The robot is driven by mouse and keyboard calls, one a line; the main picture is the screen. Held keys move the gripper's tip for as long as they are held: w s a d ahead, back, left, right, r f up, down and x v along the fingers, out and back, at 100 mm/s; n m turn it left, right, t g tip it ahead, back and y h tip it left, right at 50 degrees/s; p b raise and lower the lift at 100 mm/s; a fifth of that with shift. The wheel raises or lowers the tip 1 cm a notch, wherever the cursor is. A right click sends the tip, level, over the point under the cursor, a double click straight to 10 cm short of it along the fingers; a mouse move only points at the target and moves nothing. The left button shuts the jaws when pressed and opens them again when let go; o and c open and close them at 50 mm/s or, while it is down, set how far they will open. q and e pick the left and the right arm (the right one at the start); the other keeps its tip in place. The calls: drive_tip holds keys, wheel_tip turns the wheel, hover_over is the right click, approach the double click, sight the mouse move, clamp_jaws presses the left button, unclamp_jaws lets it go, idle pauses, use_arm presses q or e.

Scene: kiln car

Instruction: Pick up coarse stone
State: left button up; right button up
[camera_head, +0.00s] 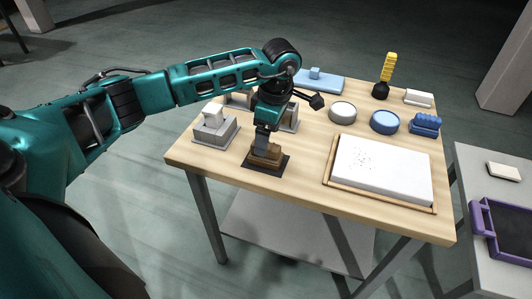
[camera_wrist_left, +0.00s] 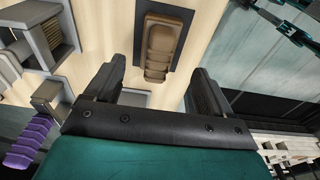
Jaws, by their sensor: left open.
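No label shows which thing is the coarse stone; the thing nearest my gripper is a brown, rounded, stepped block (camera_head: 266,155). It lies on a dark pad (camera_head: 247,164) at the table's near left edge, and also shows at the top of the left wrist view (camera_wrist_left: 162,48). My left gripper (camera_head: 265,143) is above the block and hides part of it in the head view. In the wrist view its two fingers (camera_wrist_left: 157,85) stand apart with nothing held between them, and the block lies beyond them. My right gripper is not in view.
Grey holders, one (camera_head: 216,127) with a pale block, stand left of and behind my gripper. A framed white slab (camera_head: 385,170) lies right. Behind it are round pots (camera_head: 343,112), a blue brush (camera_head: 425,124) and a yellow-handled tool (camera_head: 386,75). A side table holds a purple tray (camera_head: 485,232).

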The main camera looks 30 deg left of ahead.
use_arm(q)
drive_tip(key=shift+a+f, duration=0.25)
drive_tip(key=shift+f, duration=1.3)
drive_tip(key=shift+a+f, duration=0.2)
drive_tip(key=shift+f, duration=1.35)
drive_tip(key=shift+c, duration=0.4)
drive_tip(key=c, duration=1.2)
